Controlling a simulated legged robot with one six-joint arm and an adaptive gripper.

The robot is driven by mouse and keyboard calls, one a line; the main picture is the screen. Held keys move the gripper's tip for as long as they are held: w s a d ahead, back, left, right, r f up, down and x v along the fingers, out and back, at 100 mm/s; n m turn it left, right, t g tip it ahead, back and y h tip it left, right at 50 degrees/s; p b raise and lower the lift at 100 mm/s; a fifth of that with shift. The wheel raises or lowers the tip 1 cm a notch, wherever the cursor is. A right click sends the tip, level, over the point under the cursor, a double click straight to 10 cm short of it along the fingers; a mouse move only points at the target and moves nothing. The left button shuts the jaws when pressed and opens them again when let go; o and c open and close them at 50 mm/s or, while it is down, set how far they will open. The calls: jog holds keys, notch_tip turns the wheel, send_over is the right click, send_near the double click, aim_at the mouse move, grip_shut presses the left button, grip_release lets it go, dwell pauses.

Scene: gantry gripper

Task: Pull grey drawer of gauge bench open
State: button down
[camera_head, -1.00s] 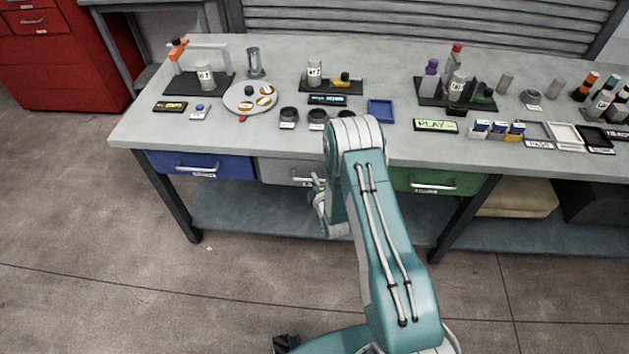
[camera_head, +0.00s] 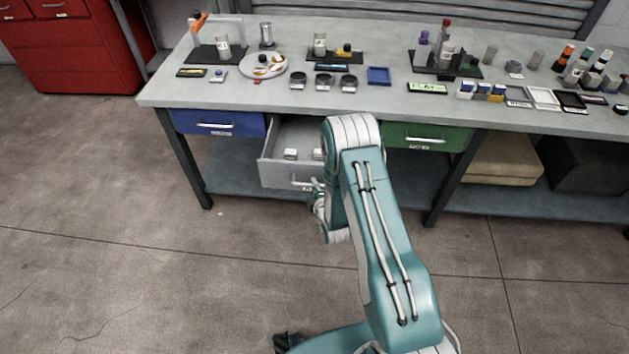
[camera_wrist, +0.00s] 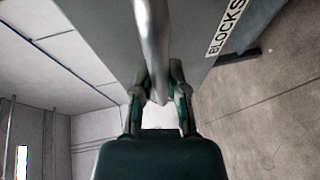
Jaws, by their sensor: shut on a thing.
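The grey drawer (camera_head: 268,168) stands well out from the front of the gauge bench (camera_head: 400,104), between the blue and green drawers. Small white-topped items (camera_head: 290,153) lie inside it. My arm hides its right part. My gripper (camera_head: 318,192) is at the drawer front. In the wrist view my gripper (camera_wrist: 160,100) has its fingers on both sides of the metal bar handle (camera_wrist: 151,40) and is shut on it. The drawer's grey front (camera_wrist: 195,25) carries a label reading BLOCKS (camera_wrist: 226,27).
The blue drawer (camera_head: 220,122) and the green drawer (camera_head: 428,137) are shut. Gauges, bottles and small trays stand on the bench top. A red cabinet (camera_head: 70,55) stands at the far left. The floor before the bench is clear.

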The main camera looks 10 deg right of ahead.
jog(key=shift+s+a+f, duration=0.15)
jog(key=shift+s+a, duration=0.05)
jog(key=shift+s, duration=0.5)
jog(key=shift+s+a+f, duration=0.1)
jog(key=shift+s+a, duration=0.05)
jog(key=shift+s, duration=0.55)
jog(key=c, duration=0.6)
grip_release()
jog(key=shift+c, duration=0.2)
jog(key=shift+w+r, duration=0.1)
jog(key=s+r, duration=0.2)
jog(key=s, duration=0.9)
jog(key=shift+s+d, duration=0.35)
jog(key=shift+d, duration=0.1)
jog(key=shift+r, duration=0.1)
